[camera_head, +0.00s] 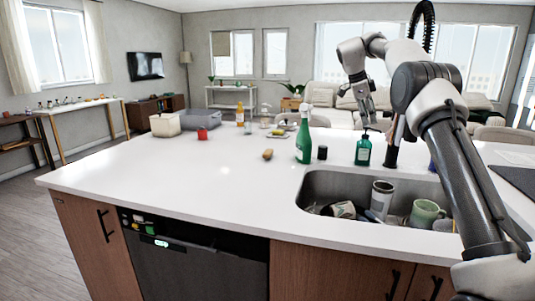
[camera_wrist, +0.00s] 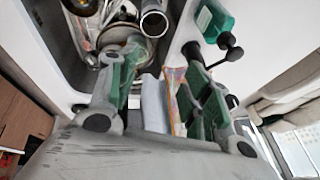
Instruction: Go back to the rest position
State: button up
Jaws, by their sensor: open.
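My arm reaches over the right part of the white island counter (camera_head: 190,165), bent at the elbow. My gripper (camera_head: 369,115) points down above the back edge of the sink, close over the green soap pump bottle (camera_head: 363,150). In the wrist view my gripper (camera_wrist: 163,80) shows its two fingers spread apart. Nothing is clearly held between them; a white piece and a patterned strip show in the gap, apparently behind. The soap bottle (camera_wrist: 216,20) lies beyond the right finger. Whether a fingertip touches its pump cannot be told.
The sink (camera_head: 315,189) holds a metal cup (camera_head: 381,196), a green mug (camera_head: 425,213) and other dishes. A green spray bottle (camera_head: 304,140), a small black cylinder (camera_head: 322,152) and a dark upright object (camera_head: 392,150) stand near it. The counter's left half is mostly clear.

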jog(key=w+d+r+n+t+h, duration=0.35)
jog(key=w+d+t, duration=0.45)
jog(key=w+t, duration=0.35)
jog(key=s+a+r+n+t+y, duration=0.2)
jog(key=s+a+n+t+y, duration=0.15)
jog(key=a+n+y, duration=0.35)
jog(key=s+a+f+n+g+y, duration=0.2)
jog(key=s+a+f+n+g, duration=0.15)
jog(key=s, duration=0.55)
jog(key=s+a+f+n+g+y, duration=0.25)
jog(key=s+a, duration=0.25)
jog(key=s, duration=0.5)
jog(key=s+d+f+n+g+h, duration=0.1)
jog(key=s+d+n+g, duration=0.1)
jog(key=s, duration=1.2)
jog(key=s+d+f+n+g+h, duration=0.1)
jog(key=s+d+f+g, duration=0.1)
jog(key=s, duration=1.2)
jog(key=s+d+f+n+g+h, duration=0.1)
jog(key=s+d+n, duration=0.1)
jog(key=s, duration=1.2)
jog(key=shift+d+f+n+g, duration=0.35)
jog(key=shift+g, duration=0.05)
